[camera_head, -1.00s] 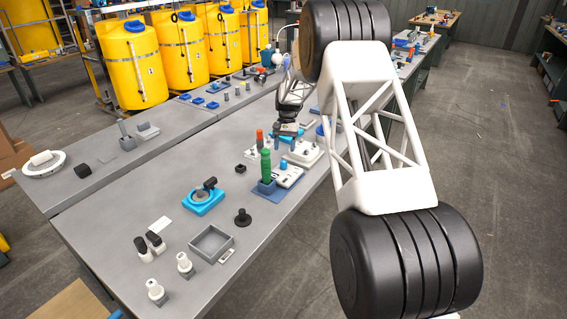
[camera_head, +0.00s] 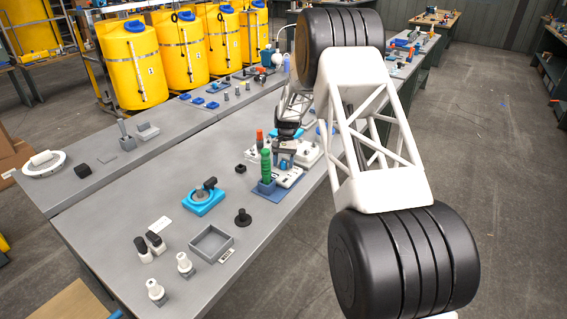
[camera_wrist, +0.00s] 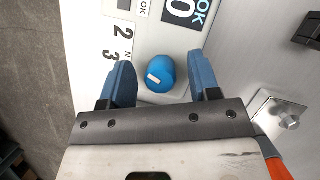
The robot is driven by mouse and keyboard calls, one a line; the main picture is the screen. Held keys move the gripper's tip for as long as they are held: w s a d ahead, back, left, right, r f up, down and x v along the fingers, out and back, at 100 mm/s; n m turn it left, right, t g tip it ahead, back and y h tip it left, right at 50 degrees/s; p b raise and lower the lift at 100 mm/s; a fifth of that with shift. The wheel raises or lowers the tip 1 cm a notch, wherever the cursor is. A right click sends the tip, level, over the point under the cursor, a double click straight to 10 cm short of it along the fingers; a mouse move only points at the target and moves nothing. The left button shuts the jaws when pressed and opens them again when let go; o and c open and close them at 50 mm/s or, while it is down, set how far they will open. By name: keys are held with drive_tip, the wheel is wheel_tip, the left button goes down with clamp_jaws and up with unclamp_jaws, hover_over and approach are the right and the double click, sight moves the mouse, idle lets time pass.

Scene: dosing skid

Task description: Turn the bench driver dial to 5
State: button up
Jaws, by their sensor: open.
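The bench driver dial is a blue round knob (camera_wrist: 160,74) with a white pointer mark, on a pale panel (camera_wrist: 150,38) with printed numbers, of which 2, 3 and a large 0 are readable. In the wrist view my gripper (camera_wrist: 163,80) is open, with one blue finger on each side of the knob and a gap on both sides. I cannot tell how far above the panel the fingertips are. In the head view my gripper (camera_head: 284,150) is small above the white panel, and the blue knob (camera_head: 284,164) shows just below it.
A green-handled tool (camera_head: 265,165) and an orange-handled tool (camera_head: 260,137) stand upright beside the panel. A blue clamp-like fixture (camera_head: 204,199), a black knob (camera_head: 243,218) and an open grey tray (camera_head: 211,243) sit nearer on the bench. Bare bench lies between them.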

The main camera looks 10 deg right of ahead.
drive_tip(key=c, duration=0.9)
drive_tip(key=shift+n, duration=0.3)
drive_tip(key=n+h, duration=0.1)
drive_tip(key=n, duration=0.2)
drive_tip(key=n+h, duration=0.1)
drive_tip(key=n, duration=0.2)
drive_tip(key=shift+h, duration=0.3)
drive_tip(key=n+h, duration=0.1)
drive_tip(key=n, duration=0.2)
drive_tip(key=n+t+h, duration=0.1)
drive_tip(key=n, duration=0.2)
drive_tip(key=shift+n, duration=0.4)
drive_tip(key=o, duration=0.9)
drive_tip(key=shift+h, duration=0.3)
